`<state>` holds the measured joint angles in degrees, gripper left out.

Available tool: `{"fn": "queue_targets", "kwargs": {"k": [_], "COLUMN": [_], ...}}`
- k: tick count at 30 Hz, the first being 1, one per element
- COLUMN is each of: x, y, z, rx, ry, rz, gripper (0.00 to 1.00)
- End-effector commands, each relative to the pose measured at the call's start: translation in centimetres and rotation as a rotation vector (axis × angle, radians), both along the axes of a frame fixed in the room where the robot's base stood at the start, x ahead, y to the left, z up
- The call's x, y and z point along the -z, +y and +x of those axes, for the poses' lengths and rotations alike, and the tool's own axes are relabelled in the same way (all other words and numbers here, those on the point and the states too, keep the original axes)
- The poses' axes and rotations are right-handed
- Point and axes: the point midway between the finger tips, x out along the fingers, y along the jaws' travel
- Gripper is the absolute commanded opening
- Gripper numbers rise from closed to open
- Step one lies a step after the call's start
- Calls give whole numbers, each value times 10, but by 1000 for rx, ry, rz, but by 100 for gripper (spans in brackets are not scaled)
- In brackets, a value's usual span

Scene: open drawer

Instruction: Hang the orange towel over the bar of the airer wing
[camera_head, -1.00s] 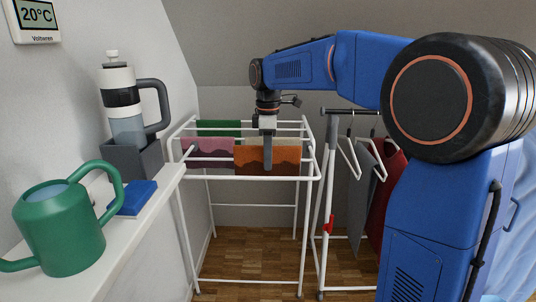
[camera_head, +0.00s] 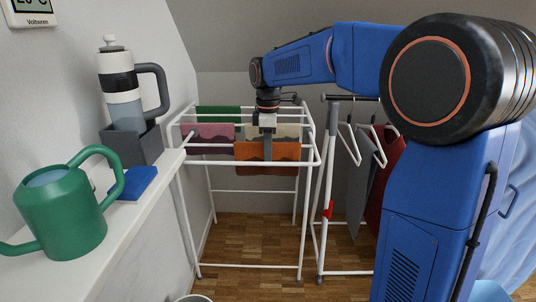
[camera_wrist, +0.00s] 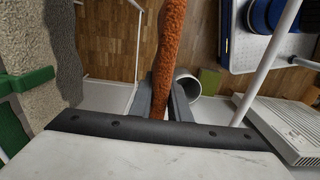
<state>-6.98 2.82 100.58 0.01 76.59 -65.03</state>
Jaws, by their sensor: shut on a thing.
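The orange towel (camera_head: 250,152) spreads to both sides of my gripper (camera_head: 267,150) at the front right of the white airer (camera_head: 180,195) in the head view. My gripper points down and is shut on the towel. In the wrist view the towel (camera_wrist: 171,38) is a narrow orange strip running between the dark fingers (camera_wrist: 163,98). Whether the towel rests on a bar is unclear.
Purple (camera_head: 208,132), green (camera_head: 218,112) and cream (camera_head: 286,131) cloths hang on the airer. A clothes rack (camera_head: 328,180) with hangers and garments stands close on the right. The left ledge (camera_head: 140,205) holds a green watering can (camera_head: 62,215).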

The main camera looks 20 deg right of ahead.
Motion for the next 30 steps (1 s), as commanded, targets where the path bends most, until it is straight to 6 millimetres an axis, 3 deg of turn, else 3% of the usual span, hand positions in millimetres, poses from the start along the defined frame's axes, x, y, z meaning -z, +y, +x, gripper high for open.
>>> {"fn": "queue_targets", "kwargs": {"k": [3, 4, 6, 19, 30], "x": [0, 0, 0, -8, -73], "y": [0, 0, 0, 0, 0], "z": [0, 0, 0, 1, 1], "rx": [0, 0, 0, 0, 0], "ry": [0, 0, 0, -2, -3], "rz": [0, 0, 0, 0, 0], "gripper": [0, 21, 38, 38, 38]}}
